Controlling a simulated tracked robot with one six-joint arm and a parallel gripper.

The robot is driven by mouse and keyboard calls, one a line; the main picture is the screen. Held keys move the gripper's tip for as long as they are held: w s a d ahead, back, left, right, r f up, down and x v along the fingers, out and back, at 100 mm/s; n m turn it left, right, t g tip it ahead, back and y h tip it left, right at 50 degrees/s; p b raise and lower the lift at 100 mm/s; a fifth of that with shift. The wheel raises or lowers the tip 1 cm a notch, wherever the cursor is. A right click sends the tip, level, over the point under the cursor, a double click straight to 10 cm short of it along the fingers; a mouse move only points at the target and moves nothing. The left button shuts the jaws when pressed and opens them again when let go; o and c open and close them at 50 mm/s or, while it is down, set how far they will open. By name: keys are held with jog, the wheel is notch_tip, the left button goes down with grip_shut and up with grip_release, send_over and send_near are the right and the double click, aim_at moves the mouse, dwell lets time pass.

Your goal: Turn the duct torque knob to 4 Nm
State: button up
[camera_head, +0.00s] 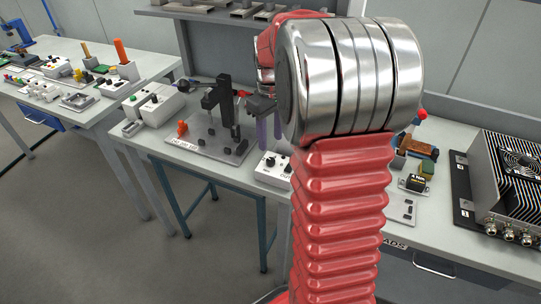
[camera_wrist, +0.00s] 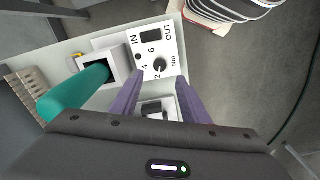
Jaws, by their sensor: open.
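The duct torque knob (camera_wrist: 158,66) is a small black round knob on a white panel (camera_wrist: 170,84), with 2, 4, 6 and Nm printed around it. Which mark it points at is too small to tell. The same white unit (camera_head: 268,178) shows in the head view, partly behind my red arm. My gripper (camera_wrist: 158,79) is open, with its two purple fingers on either side below the knob in the wrist view. In the head view my gripper (camera_head: 270,140) is above the unit. I see no contact between the fingers and the knob.
The panel also bears a dark window (camera_wrist: 150,37) and IN and OUT labels. A teal cylinder (camera_wrist: 75,95) is beside it. A black post fixture (camera_head: 222,115) stands left of the unit. A finned box (camera_head: 515,172) is at right.

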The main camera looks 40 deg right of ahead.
aim_at(270, 160)
notch_tip(270, 160, down, 8)
dwell(0.4)
grip_shut()
dwell(0.5)
